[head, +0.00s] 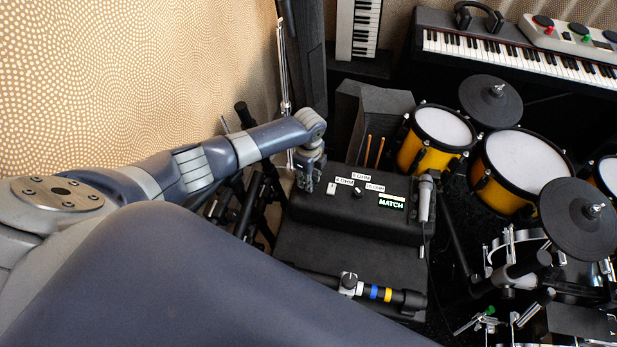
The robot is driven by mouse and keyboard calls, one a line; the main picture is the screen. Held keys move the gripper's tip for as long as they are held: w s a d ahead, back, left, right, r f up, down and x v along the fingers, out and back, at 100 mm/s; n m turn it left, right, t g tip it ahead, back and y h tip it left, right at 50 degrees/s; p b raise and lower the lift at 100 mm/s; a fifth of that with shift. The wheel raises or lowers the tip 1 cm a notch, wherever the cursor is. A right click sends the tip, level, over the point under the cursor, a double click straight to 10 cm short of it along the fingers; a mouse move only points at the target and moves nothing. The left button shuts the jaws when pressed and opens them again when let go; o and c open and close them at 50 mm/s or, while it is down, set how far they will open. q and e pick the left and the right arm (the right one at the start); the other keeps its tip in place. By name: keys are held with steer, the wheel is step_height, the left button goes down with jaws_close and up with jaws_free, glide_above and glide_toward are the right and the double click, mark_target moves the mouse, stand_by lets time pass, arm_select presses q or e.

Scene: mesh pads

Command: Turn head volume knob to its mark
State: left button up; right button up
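The black amplifier head (385,231) sits on a larger black cabinet (330,252). Its panel carries white labels reading 4, 8 and 16 OHM, a small dark knob with a light pointer (357,192), a white switch-like piece (331,188) and a lit green MATCH sign (391,204). My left gripper (308,182) points down at the left end of the head, over or against the panel. Its fingers are small and dark here, so I cannot tell if they are open or hold anything. I cannot make out a volume knob or its mark; the gripper covers that end. My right gripper is out of view.
A microphone (425,195) stands at the head's right end. Drumsticks (374,151) are behind it. Yellow drums (436,138) and cymbals (490,100) fill the right. A dark tube with blue and yellow bands (388,294) lies in front. A patterned wall (130,80) is left.

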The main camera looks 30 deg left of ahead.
arm_select(q)
steer(key=m, duration=0.4)
steer(key=shift+d+m+b, duration=0.1)
steer(key=shift+m+b, duration=0.75)
steer(key=shift+m, duration=2.05)
steer(key=o, duration=1.1)
steer(key=shift+c, duration=0.2)
